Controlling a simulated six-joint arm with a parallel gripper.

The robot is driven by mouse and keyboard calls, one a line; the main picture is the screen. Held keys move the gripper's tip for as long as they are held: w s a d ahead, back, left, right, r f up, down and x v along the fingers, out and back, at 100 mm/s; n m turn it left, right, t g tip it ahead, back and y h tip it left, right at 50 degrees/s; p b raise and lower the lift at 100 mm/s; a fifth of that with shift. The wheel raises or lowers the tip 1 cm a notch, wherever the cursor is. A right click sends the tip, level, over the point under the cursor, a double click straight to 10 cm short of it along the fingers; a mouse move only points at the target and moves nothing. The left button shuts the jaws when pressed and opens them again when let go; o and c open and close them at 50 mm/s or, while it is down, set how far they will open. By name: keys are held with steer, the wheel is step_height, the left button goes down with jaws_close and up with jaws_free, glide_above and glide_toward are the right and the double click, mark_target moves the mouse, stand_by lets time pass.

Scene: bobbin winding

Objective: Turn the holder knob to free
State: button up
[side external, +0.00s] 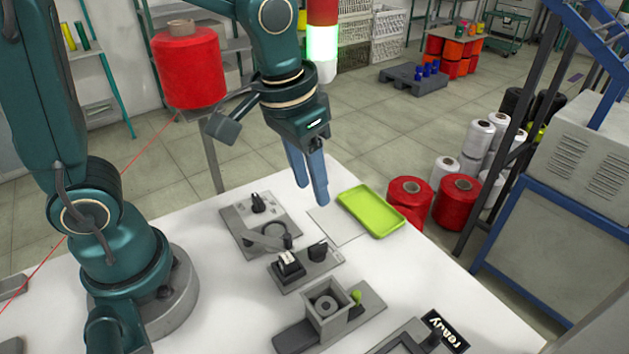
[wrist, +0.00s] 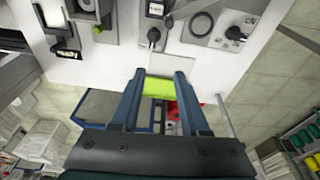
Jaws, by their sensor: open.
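Two dark knobs show, and I cannot tell for certain which is the holder knob. One knob (side external: 258,203) stands on a grey plate (side external: 235,222) that also carries a dark ring (side external: 282,235); in the wrist view this knob (wrist: 236,33) has lettering like "ON" beside it. The other knob (side external: 317,250) sits on a smaller plate beside a black-and-white switch (side external: 289,263); it also shows in the wrist view (wrist: 154,37). My gripper (side external: 311,193) is open and empty, fingers pointing down, above the table's far side and apart from both knobs.
A lime-green tray (side external: 371,211) lies right of my gripper. A grey block with a round hole (side external: 326,303) and a "ready" sign (side external: 445,331) stand toward the front. A red bobbin (side external: 188,68) stands up behind the table. White table (side external: 215,290) is clear left of the plates.

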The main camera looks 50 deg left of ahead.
steer(key=g, duration=0.2)
glide_above(317, 245)
steer(key=shift+m, duration=0.3)
steer(key=f, duration=0.4)
steer(key=shift+w+a+f, duration=0.1)
steer(key=shift+w+f, duration=0.15)
steer(key=shift+f, duration=0.1)
steer(key=shift+s+f, duration=0.15)
steer(key=shift+f, duration=0.2)
steer(key=shift+s+f, duration=0.1)
steer(key=shift+f, duration=2.55)
jaws_close()
